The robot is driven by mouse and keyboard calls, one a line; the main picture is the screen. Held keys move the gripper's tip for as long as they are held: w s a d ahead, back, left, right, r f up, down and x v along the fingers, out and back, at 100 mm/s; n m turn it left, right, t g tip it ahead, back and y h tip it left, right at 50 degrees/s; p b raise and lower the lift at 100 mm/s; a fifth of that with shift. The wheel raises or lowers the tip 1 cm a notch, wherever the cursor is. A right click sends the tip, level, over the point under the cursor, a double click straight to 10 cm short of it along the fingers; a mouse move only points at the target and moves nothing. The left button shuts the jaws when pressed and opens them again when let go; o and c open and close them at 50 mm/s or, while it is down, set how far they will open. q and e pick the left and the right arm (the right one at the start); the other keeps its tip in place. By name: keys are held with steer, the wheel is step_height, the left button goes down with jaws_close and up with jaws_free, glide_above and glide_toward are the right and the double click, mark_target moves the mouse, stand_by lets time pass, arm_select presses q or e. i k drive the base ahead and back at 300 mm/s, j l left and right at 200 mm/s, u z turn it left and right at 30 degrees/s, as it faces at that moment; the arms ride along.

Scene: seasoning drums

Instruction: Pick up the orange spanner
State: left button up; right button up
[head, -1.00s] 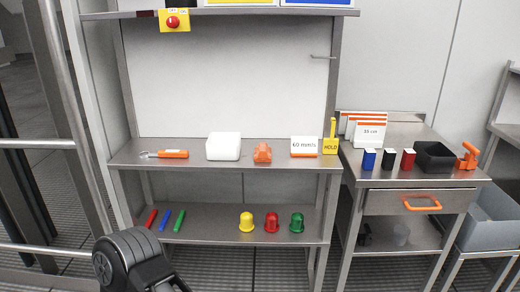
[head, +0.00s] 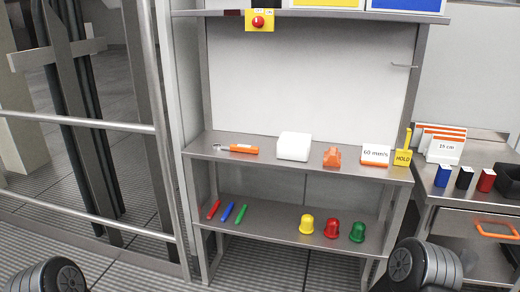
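The orange spanner (head: 243,149) lies on the left part of the upper shelf of the steel rack, its silver head pointing left and its orange handle to the right. Nothing touches it. Dark rounded parts of my arms show at the bottom left and bottom right of the head view, well below and in front of the shelf. Neither of my grippers' fingers can be seen.
On the same shelf (head: 300,171) stand a white box (head: 294,146), an orange block (head: 332,157), a 60 mm/s sign (head: 375,155) and a yellow HOLD tag (head: 403,152). Coloured sticks and domes occupy the lower shelf. A side table (head: 430,190) stands right; a railing (head: 80,123) is left.

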mark_target(237, 148)
steer(key=u, duration=0.4)
steer(key=i+l+u, duration=0.1)
steer(key=u, duration=0.25)
steer(key=l+u, duration=0.15)
steer(key=u, duration=0.25)
steer(key=l+u, duration=0.1)
steer(key=u, duration=0.3)
steer(key=l+u, duration=0.2)
steer(key=l, duration=0.25)
steer(key=l+u, duration=0.2)
steer(key=l, duration=0.2)
steer(key=k+l+u, duration=0.2)
steer(key=l, duration=0.25)
steer(key=l+u, duration=0.2)
steer(key=l, duration=0.2)
steer(key=k+l+u, duration=0.2)
steer(key=l, duration=0.2)
steer(key=k+l, duration=0.1)
steer(key=l, duration=0.2)
steer(key=k+l, duration=0.1)
steer(key=l, duration=0.25)
steer(key=k+l, duration=0.1)
steer(key=l, duration=0.2)
